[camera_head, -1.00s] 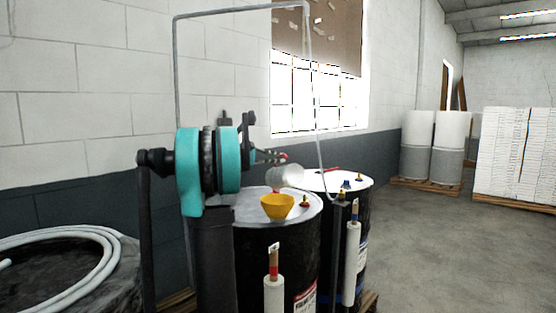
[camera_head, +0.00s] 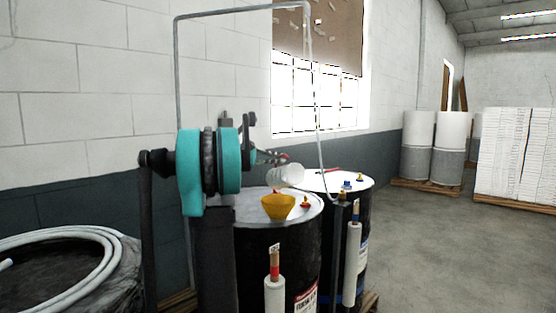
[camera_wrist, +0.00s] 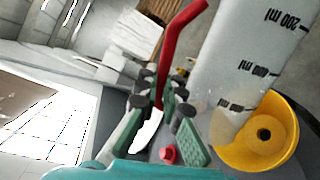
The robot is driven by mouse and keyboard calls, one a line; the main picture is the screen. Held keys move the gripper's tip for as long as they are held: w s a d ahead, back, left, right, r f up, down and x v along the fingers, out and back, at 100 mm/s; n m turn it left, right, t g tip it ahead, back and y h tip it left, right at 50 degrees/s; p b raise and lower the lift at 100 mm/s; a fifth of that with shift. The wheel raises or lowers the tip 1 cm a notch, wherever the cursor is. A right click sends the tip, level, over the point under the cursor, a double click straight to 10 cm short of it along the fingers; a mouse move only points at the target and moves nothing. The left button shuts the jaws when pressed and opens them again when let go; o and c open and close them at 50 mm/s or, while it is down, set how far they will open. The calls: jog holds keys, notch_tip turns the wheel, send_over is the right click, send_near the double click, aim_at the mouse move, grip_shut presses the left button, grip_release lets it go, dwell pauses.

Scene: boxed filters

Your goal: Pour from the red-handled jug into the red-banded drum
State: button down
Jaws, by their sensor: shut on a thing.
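My gripper (camera_head: 270,157) is shut on the red handle (camera_wrist: 168,60) of the jug; the hold also shows in the wrist view (camera_wrist: 160,92). The jug (camera_head: 286,175) is whitish and translucent, with black volume marks on its body (camera_wrist: 232,55). It is tipped well over, nearly lying, above the near drum. A yellow funnel (camera_head: 278,206) stands on the top of that dark drum (camera_head: 245,262), just below the jug. The drum carries red on its label and on the tube at its front. I cannot clearly see any liquid flowing.
A second dark drum (camera_head: 362,215) with blue markings stands right behind. A grey pipe frame (camera_head: 319,120) rises around the drums. A coiled hose (camera_head: 95,235) lies on a drum at left. Pallets with white rolls (camera_head: 452,140) and stacked boxes (camera_head: 515,155) stand far right; floor between is clear.

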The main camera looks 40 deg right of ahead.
jog(key=shift+w+d+f+n, duration=0.1)
jog(key=shift+w+d+n, duration=0.1)
jog(key=shift+w+n, duration=0.35)
jog(key=shift+w+d+n, duration=0.15)
jog(key=shift+w+n, duration=0.3)
jog(key=shift+w, duration=0.15)
dwell(1.2)
dwell(3.5)
jog(key=shift+s+a+m, duration=0.2)
jog(key=shift+s+m, duration=0.3)
jog(key=shift+s, duration=0.15)
jog(key=shift+s+a+m, duration=0.2)
jog(key=shift+s+m, duration=0.3)
jog(key=shift+s, duration=0.25)
jog(key=shift+s+a+m+t, duration=0.15)
jog(key=shift+s+a+m, duration=0.05)
jog(key=shift+s+m, duration=0.35)
jog(key=shift+s+a+m+t, duration=0.2)
jog(key=shift+s+m, duration=0.25)
jog(key=shift+s, duration=0.15)
